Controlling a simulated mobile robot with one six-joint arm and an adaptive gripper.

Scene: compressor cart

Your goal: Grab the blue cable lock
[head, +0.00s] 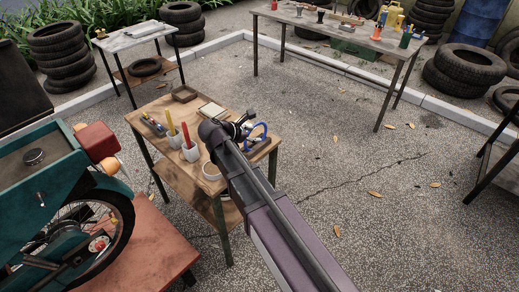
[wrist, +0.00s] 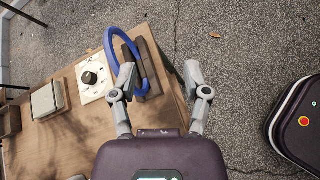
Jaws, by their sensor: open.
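The blue cable lock (head: 265,130) is a blue loop near the right edge of the small wooden table. In the wrist view the blue cable (wrist: 109,43) curves above and beside a dark block-like piece (wrist: 132,70), close to the left finger. I cannot tell whether the dark piece is part of the lock. My gripper (wrist: 160,71) is open and empty, above the table edge. Its left finger overlaps the lock's area in the picture, and its right finger is over the ground. In the head view my gripper (head: 243,127) is beside the lock, partly hidden by my arm.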

